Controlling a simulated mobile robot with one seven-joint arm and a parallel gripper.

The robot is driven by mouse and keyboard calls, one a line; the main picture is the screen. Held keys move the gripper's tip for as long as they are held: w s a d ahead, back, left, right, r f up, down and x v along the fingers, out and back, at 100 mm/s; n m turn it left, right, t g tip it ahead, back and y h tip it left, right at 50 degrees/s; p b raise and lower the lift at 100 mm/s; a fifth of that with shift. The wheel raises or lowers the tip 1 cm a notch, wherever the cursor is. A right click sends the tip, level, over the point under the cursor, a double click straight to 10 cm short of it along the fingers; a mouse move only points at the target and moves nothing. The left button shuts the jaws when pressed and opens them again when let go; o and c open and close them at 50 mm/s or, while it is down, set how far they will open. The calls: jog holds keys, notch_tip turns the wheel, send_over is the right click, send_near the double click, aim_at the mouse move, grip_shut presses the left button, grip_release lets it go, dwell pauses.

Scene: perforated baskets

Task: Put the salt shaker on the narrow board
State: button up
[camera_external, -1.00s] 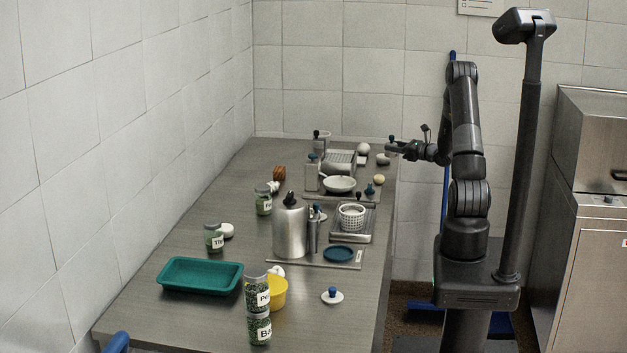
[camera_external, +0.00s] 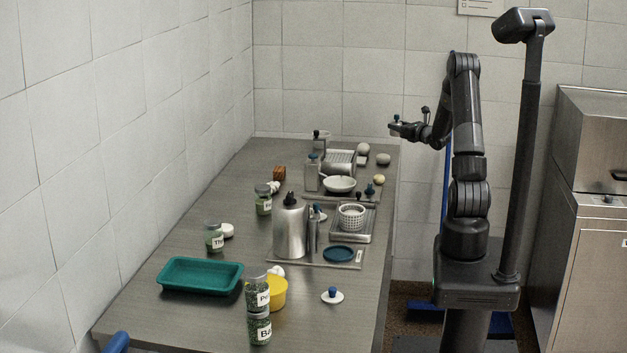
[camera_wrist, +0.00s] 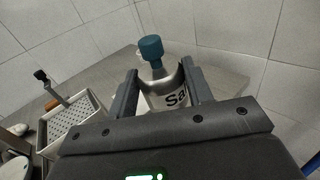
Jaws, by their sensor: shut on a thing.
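The salt shaker (camera_wrist: 166,92) is a grey metal cylinder with a dark blue-green top and the letters "Sa". My gripper (camera_wrist: 160,72) is shut around its body. In the outside view my gripper (camera_external: 400,128) is raised above the table's far right corner, with the shaker's blue top (camera_external: 396,119) showing at its end. Two flat metal boards lie on the table: a nearer one (camera_external: 300,261) and a farther one (camera_external: 325,193). Both carry several items. I cannot tell which one is the narrow board.
A green tray (camera_external: 201,276) is at the front left.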

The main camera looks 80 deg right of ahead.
jog(key=shift+w+d+m+g+h, duration=0.3)
jog(key=shift+w+m+g+h, duration=0.15)
jog(key=shift+w, duration=0.25)
jog(key=shift+w+f, duration=0.1)
jog(key=shift+w, duration=0.2)
send_over(365, 161)
notch_tip(365, 161, down, 7)
jog(key=shift+d+r, duration=0.1)
jog(key=shift+d, duration=0.05)
jog(key=shift+f, duration=2.05)
jog(key=shift+f, duration=0.1)
jog(key=o, duration=1.1)
jog(key=shift+c, duration=0.2)
